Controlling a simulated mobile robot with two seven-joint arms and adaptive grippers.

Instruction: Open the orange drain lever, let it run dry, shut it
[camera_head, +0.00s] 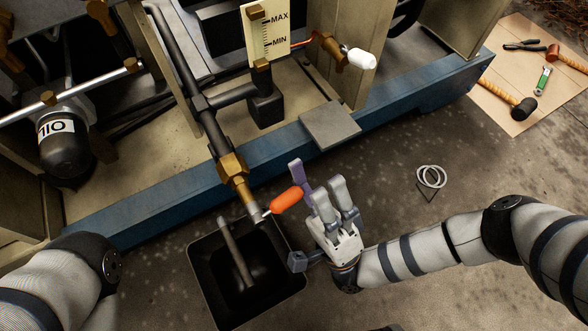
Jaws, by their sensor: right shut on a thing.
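The orange drain lever (287,200) sits at the lower end of a brass and grey drain pipe (240,185), pointing up and right from the valve. My right gripper (311,198) is at the lever's right end, its fingers shut on it; the exact contact is partly hidden. A black open bin (291,290) stands on the floor below the pipe's end. A slim grey-beige streak (236,252) shows inside the bin; I cannot tell whether it is liquid, a reflection or a solid piece. Only my left forearm shows at lower left; its gripper is out of view.
A blue frame rail (400,118) runs behind the valve, with a grey plate (330,125) on it. Rings (431,177) lie on the floor; tools lie on cardboard (505,95).

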